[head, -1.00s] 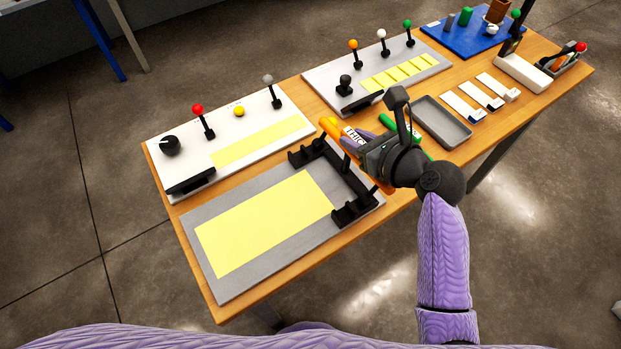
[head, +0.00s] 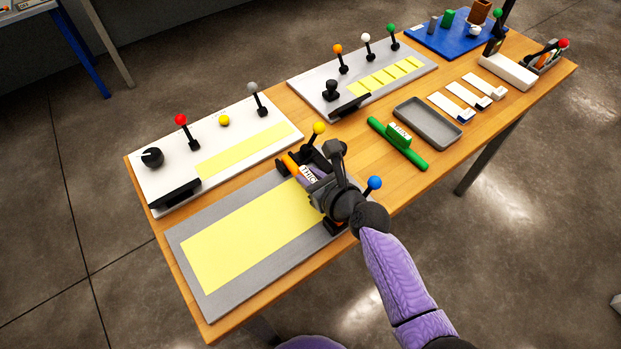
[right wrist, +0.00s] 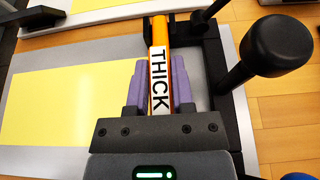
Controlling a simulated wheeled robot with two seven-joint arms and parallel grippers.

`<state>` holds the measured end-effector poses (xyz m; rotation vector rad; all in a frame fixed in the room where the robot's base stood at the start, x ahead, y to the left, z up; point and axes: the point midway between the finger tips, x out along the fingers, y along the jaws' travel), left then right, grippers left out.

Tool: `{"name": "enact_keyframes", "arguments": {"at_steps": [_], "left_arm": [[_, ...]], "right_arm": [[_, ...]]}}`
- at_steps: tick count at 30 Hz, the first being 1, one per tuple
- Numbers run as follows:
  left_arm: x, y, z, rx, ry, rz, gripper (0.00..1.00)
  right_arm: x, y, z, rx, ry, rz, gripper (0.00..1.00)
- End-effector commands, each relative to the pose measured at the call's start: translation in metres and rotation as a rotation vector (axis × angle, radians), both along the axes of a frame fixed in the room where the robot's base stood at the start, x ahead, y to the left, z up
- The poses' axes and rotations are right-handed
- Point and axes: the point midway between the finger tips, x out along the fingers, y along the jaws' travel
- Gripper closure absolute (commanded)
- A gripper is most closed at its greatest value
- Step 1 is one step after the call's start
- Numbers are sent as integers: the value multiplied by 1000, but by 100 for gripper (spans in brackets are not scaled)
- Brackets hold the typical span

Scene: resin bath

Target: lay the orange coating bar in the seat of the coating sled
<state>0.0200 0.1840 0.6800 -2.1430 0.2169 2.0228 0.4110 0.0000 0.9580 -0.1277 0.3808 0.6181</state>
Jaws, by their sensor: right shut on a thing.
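The orange coating bar (head: 290,163), labelled THICK, is held in my right gripper (head: 313,180). It also shows in the right wrist view (right wrist: 159,32), its label between the purple fingers of that gripper (right wrist: 160,88). The black coating sled (right wrist: 217,75) stands at the right end of a grey board with a yellow sheet. The bar is over or within the sled's frame, roughly along its crosspiece. I cannot tell whether it touches the seat. My gripper and wrist hide much of the sled in the head view. My left gripper is not in view.
Levers with a yellow knob (head: 319,128) and a blue knob (head: 374,183) flank my right gripper. A green bar (head: 398,143) and an empty grey tray (head: 428,122) lie to the right. White panels with levers stand behind the grey board (head: 215,300).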

Motion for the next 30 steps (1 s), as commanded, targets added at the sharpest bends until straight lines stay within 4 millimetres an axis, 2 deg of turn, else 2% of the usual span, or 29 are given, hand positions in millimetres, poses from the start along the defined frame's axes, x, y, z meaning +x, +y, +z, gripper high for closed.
{"name": "enact_keyframes", "arguments": {"at_steps": [4,5,9,20,23,30], "left_arm": [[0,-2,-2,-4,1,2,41],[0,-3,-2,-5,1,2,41],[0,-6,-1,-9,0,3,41],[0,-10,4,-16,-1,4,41],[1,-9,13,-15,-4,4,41],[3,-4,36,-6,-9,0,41]], "right_arm": [[0,0,-3,1,0,0,100],[0,0,-2,1,0,0,67],[0,0,-2,1,-1,0,37],[-2,-1,4,0,0,0,36],[-15,-11,12,1,1,-2,36],[-61,-44,36,-1,1,0,36]]}}
